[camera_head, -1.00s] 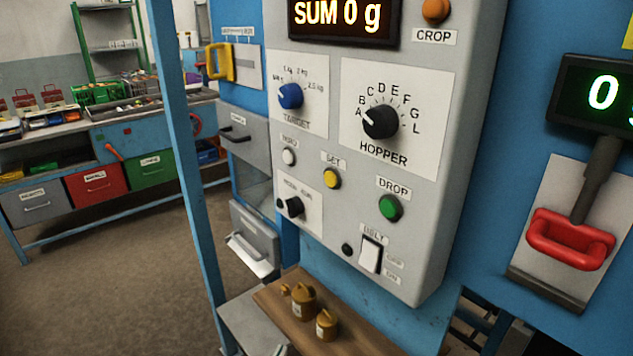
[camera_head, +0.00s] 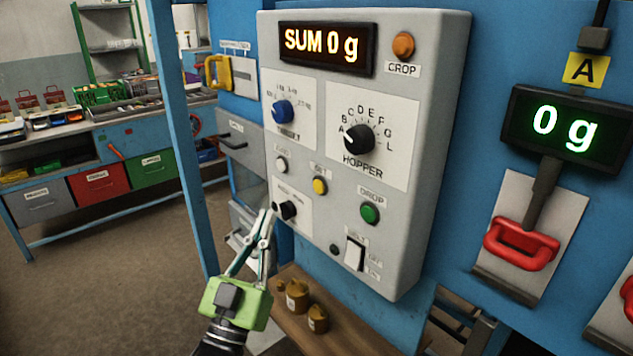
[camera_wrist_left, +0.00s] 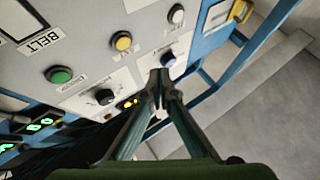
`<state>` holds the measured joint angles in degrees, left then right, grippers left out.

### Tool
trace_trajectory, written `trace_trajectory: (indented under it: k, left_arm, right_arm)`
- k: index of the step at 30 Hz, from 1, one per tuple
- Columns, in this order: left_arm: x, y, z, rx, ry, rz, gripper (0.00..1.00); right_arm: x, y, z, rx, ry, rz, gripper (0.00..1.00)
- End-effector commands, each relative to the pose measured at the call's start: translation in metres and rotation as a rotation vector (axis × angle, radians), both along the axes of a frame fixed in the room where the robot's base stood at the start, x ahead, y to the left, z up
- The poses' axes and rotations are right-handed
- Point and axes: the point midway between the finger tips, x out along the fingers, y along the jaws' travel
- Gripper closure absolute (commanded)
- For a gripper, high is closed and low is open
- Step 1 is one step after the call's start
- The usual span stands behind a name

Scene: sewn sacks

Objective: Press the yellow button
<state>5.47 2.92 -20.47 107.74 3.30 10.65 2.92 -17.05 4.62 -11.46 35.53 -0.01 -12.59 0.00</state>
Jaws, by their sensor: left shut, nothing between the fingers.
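The yellow button (camera_head: 320,187) is a small round button under a SET label on the grey control panel (camera_head: 405,215). It also shows in the left wrist view (camera_wrist_left: 122,41), upper left of the fingertips. My left gripper (camera_head: 270,216) is shut and empty. In the head view its tips are below and left of the yellow button, near the small black knob (camera_head: 288,210); I cannot tell whether they touch the panel. In the left wrist view the fingertips (camera_wrist_left: 160,76) meet in the middle. My right gripper is not in view.
A white button (camera_head: 281,166) is left of the yellow one, a green DROP button (camera_head: 369,213) right of it. A white rocker switch (camera_head: 354,254) sits lower down. Brass weights (camera_head: 298,295) stand on a wooden shelf below. A blue post (camera_head: 182,140) rises at the left.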

Motion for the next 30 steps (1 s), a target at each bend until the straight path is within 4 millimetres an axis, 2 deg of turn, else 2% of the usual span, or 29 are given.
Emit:
trace_trajectory:
  k: [1, 3, 6, 20, 30]
  left_arm:
    - [-0.003, 0.000, 0.012, -0.007, -0.020, -0.004, 1.00]
    - [-0.007, 0.000, 0.022, -0.014, -0.039, -0.007, 1.00]
    - [-0.010, 0.000, 0.029, -0.019, -0.053, -0.009, 1.00]
    - [-0.007, -0.004, 0.028, -0.020, -0.053, -0.010, 1.00]
    - [0.018, -0.038, 0.027, -0.022, -0.055, -0.010, 1.00]
  right_arm:
    - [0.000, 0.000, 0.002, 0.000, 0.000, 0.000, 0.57]
    - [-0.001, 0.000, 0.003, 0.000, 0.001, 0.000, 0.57]
    - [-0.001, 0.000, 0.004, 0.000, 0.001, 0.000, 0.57]
    - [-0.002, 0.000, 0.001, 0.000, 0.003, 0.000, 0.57]
    - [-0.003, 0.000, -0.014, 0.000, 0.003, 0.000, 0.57]
